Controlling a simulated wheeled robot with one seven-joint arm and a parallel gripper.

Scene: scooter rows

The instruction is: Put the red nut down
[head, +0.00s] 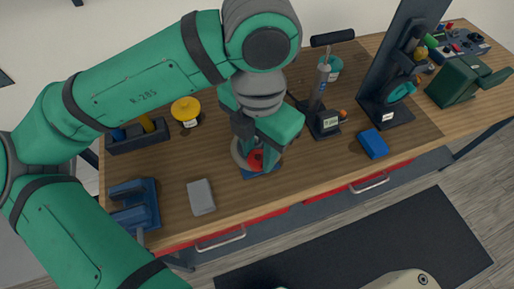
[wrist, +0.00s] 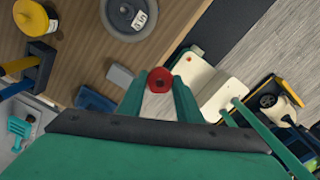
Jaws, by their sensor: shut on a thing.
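My gripper (head: 257,148) hangs over the near middle of the wooden bench. The red nut (wrist: 160,80) sits between its two green fingertips in the wrist view, with its dark hole showing. In the head view the red nut (head: 256,159) shows just below the fingers, partly covered by them. Behind it is a grey wheel (head: 238,154), largely hidden by my gripper. The grey wheel also shows with a white label in the wrist view (wrist: 117,14), apart from the nut in the picture. I cannot tell the nut's height above the bench.
Bare wood lies between the grey block and the blue box along the front edge.

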